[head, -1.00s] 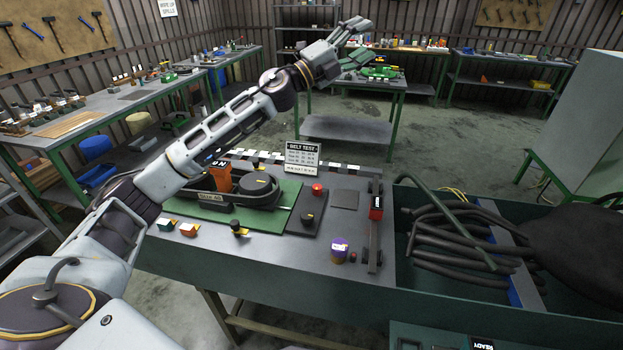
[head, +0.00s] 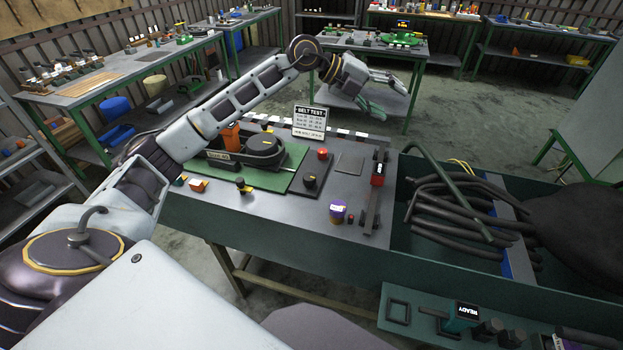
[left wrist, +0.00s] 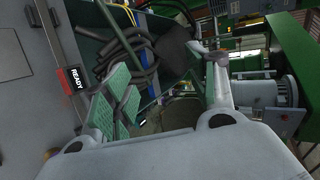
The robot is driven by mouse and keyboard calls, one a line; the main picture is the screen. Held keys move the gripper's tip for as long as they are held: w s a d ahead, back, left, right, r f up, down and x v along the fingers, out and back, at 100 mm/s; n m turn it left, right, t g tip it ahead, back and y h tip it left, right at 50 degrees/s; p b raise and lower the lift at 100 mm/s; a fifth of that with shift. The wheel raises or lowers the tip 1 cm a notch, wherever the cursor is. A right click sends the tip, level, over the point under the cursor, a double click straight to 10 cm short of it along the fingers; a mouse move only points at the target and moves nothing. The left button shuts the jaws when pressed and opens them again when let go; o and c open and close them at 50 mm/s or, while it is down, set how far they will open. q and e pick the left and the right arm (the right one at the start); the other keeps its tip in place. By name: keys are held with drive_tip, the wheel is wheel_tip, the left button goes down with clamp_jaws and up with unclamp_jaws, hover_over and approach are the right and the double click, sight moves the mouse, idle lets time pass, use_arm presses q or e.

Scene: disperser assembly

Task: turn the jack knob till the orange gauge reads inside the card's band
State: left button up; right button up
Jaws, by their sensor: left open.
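The white card (head: 310,122) headed BELT TEST stands at the back of the bench; its smaller lines are too small to read. The orange gauge (head: 231,136) is on the belt rig (head: 262,150), partly behind my left arm, and its reading cannot be made out. A small black knob with a yellow base (head: 241,184) stands at the front of the rig; I cannot tell if it is the jack knob. My left gripper (head: 392,97) is open and empty in the air beyond the bench's back edge. Its fingers also show in the left wrist view (left wrist: 165,90). My right gripper is out of view.
A red button (head: 322,153), a purple pot (head: 338,211) and a black bar with a red display (head: 377,170) are on the bench. A green bin (head: 408,238) of dark hoses adjoins it to the right. Another table (head: 345,42) stands behind.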

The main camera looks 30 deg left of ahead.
use_arm(q)
drive_tip(key=s+a+f+n+g+y, duration=0.3)
drive_tip(key=s+a+f+n+y, duration=0.2)
drive_tip(key=a+n, duration=0.3)
drive_tip(key=s+a+f+n+g+y, duration=0.3)
drive_tip(key=s+a+f+n+y, duration=0.2)
drive_tip(key=a+f+n, duration=0.2)
drive_tip(key=shift+s+a+n+g+y, duration=0.25)
drive_tip(key=shift+a+n, duration=0.2)
drive_tip(key=shift+n, duration=0.35)
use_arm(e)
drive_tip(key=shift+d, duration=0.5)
use_arm(q)
drive_tip(key=shift+f, duration=0.2)
